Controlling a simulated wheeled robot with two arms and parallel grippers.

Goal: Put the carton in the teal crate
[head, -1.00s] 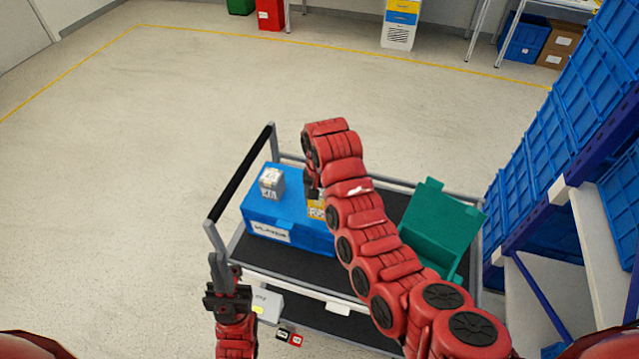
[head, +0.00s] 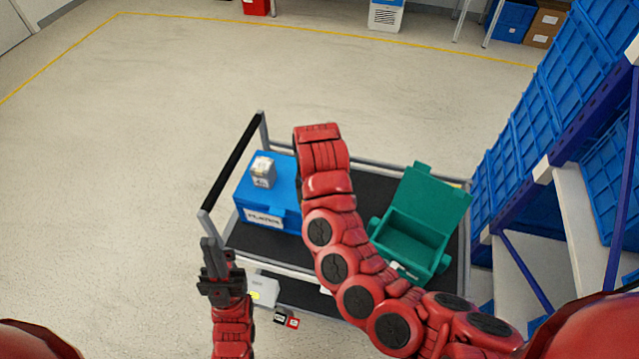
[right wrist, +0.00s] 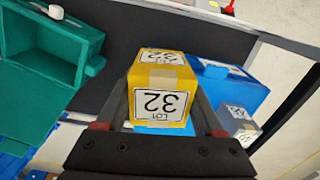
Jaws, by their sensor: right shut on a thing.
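The carton (right wrist: 160,105) is a yellow box with white "LOT 32" labels. In the right wrist view my right gripper (right wrist: 165,112) is shut on it, one finger on each side. In the head view my right arm hides this gripper and the carton. The teal crate (head: 417,235) stands open on the right part of the trolley, its lid raised at the back. It also shows at the upper left of the right wrist view (right wrist: 35,105). My left gripper (head: 209,252) is beside the trolley's near left corner; its finger gap is unclear.
A blue box (head: 262,212) stands on the left of the dark trolley top, with a small grey-white box (head: 263,172) on it. The trolley's black handle (head: 232,165) rises at the left. A rack of blue crates (head: 530,120) stands close at the right.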

